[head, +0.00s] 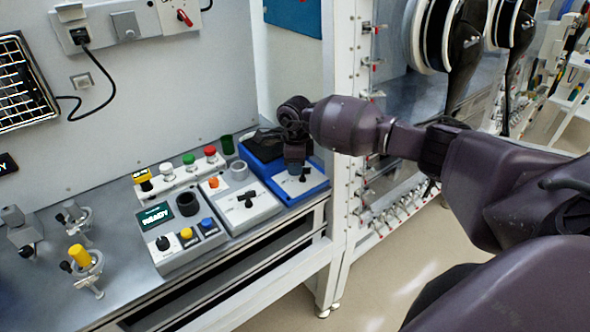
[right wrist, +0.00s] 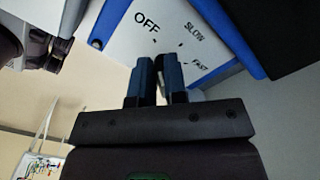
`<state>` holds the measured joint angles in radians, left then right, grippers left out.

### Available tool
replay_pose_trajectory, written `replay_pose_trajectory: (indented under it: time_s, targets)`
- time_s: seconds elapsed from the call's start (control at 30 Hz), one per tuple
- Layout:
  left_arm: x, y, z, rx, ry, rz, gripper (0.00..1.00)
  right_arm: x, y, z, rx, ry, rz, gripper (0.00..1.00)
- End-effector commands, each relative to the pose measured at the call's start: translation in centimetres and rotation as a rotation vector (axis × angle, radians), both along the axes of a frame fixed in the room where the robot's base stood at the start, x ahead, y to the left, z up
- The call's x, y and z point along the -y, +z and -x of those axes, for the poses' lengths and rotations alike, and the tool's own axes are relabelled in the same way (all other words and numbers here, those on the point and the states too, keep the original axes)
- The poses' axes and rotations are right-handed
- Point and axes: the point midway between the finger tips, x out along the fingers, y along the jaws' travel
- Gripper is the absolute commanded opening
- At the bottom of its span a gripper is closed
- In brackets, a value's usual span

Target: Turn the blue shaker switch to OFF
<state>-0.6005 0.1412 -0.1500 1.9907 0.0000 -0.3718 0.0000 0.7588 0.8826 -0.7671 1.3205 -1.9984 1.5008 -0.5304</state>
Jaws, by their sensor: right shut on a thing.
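The blue shaker (head: 315,188) stands at the right end of the bench, with a pale sloped top panel. Its small dark switch (head: 303,175) is on that panel, just under my right gripper (head: 294,165). In the right wrist view the panel (right wrist: 175,40) carries the words OFF, SLOW and FAST around the switch. My right gripper (right wrist: 156,80) has its two fingers closed together at the panel, shut on the switch. The fingers mostly hide the switch, so I cannot tell which way it points. My left gripper is not in view.
A grey stirrer-like unit (head: 240,206) stands close to the left of the shaker. A READY-display box (head: 172,258) with knobs is farther left. Colored buttons (head: 189,162) stand behind. A white frame post (head: 345,100) rises to the right.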

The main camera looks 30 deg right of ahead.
Motion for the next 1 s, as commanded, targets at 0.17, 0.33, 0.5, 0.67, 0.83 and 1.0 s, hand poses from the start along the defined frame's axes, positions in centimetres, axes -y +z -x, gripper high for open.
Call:
replay_pose_trajectory:
  time_s: [0.17, 0.33, 0.5, 0.67, 0.83, 1.0]
  targets:
    - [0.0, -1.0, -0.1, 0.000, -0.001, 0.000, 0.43, 0.0, -0.2, 0.2, -0.001, 0.093, 0.002, 0.00]
    - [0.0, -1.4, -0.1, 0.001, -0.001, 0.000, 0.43, -0.1, -0.1, 0.3, -0.001, 0.148, 0.001, 0.00]
    - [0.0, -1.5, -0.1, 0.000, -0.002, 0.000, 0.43, -0.2, 0.0, 0.3, -0.001, 0.169, 0.000, 0.00]
    - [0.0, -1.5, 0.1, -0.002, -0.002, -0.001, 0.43, -0.2, 0.0, 0.4, -0.001, 0.173, -0.001, 0.00]
    - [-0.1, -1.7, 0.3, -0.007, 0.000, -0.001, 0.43, -0.2, 0.0, 0.3, -0.001, 0.173, -0.001, 0.00]
    - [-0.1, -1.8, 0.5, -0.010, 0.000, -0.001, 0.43, -0.2, 0.0, 0.3, 0.000, 0.172, 0.000, 0.36]
